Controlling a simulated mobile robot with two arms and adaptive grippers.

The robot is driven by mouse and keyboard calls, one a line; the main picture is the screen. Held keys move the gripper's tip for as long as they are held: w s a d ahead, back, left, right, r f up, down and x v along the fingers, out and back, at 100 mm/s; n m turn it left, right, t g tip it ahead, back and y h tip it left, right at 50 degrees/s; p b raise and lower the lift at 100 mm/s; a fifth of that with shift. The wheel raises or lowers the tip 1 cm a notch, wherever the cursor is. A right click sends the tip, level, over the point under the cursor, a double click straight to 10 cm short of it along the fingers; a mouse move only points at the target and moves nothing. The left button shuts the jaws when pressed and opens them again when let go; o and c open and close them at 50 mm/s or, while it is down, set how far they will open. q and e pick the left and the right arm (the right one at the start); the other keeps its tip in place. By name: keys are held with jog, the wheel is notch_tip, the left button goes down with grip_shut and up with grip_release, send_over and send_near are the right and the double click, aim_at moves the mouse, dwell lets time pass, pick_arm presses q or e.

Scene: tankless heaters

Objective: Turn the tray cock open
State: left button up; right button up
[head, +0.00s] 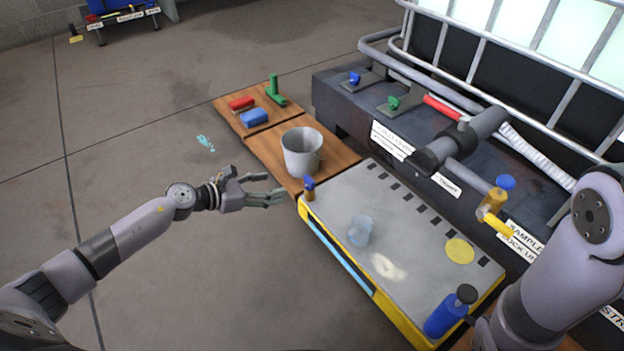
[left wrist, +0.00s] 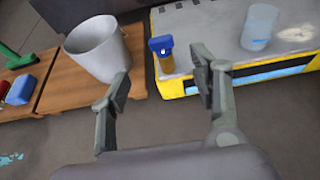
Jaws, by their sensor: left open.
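The tray cock (head: 308,188), a small brass body with a blue handle, stands at the near left corner of the grey tray (head: 330,196). It also shows in the left wrist view (left wrist: 167,62), upright and beyond the fingers. The tray has a yellow edge. My left gripper (head: 268,186) is open and empty, a little left of the cock and apart from it. In the left wrist view its two fingers (left wrist: 160,82) stand on either side of the cock in the picture. My right arm is at the right edge; its gripper is out of view.
A grey bucket (head: 302,151) stands on a wooden board just behind the cock. A clear cup (head: 360,230) and a blue bottle (head: 450,312) are on the tray. A dark tank base with pipes borders the right.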

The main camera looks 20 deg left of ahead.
aim_at(307, 180)
pick_arm(q)
jog(key=b+x, duration=0.6)
jog(key=x, duration=0.7)
jog(key=shift+w+d+f, duration=0.25)
jog(key=shift+w+d, duration=0.2)
jog(key=shift+w, duration=0.1)
jog(key=shift+c, duration=0.4)
